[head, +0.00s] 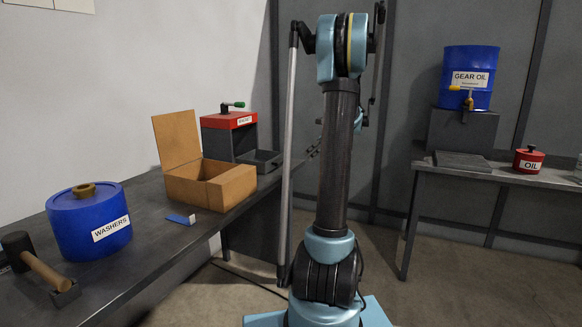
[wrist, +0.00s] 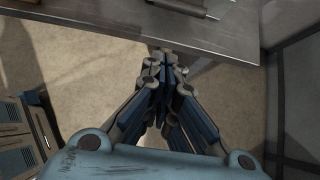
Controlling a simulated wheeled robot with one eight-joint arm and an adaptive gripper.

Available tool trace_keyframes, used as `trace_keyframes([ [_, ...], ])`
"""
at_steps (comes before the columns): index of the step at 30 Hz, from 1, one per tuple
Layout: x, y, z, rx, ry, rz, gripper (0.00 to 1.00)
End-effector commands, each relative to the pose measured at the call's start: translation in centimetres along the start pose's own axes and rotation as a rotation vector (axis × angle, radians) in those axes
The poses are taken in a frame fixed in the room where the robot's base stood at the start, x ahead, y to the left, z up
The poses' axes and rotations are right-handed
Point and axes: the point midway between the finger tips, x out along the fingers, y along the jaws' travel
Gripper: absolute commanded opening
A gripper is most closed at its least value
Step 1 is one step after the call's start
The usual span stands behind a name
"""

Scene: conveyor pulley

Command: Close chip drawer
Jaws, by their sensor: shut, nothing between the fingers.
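A grey box with a red top and a crank (head: 229,132) stands at the back of the left bench. A low grey open tray (head: 262,158) sticks out at its right side and looks like a pulled-out drawer; I cannot read a label saying chip. A cabinet with blue panels (wrist: 18,130) shows at the lower left of the wrist view; I cannot tell if any of its drawers is open. My gripper (wrist: 165,62) is shut and empty, over the floor near a grey table edge. The head view does not show my gripper; my arm stands in its middle.
The left bench (head: 150,245) holds an open cardboard box (head: 210,185), a blue washers drum (head: 88,222), a mallet (head: 40,268) and a small blue card (head: 181,219). The right bench (head: 480,173) holds a gear oil barrel (head: 467,95) and a red oil can (head: 528,160). Floor lies between.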

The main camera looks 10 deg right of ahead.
Motion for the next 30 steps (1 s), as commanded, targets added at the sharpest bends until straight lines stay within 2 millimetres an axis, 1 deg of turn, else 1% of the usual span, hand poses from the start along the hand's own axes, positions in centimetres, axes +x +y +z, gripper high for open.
trace_keyframes([
  [5, 1.5, -0.2, 0.0, 0.003, -0.002, 0.001, 0.00],
  [20, 10.0, -0.1, 0.1, 0.001, -0.002, 0.001, 0.00],
  [21, 10.5, -0.1, 0.4, 0.001, -0.002, 0.001, 0.00],
  [24, 11.4, 0.0, 1.5, 0.001, -0.002, 0.001, 0.00],
  [30, 12.5, -0.1, 2.6, 0.002, -0.001, 0.001, 0.00],
])
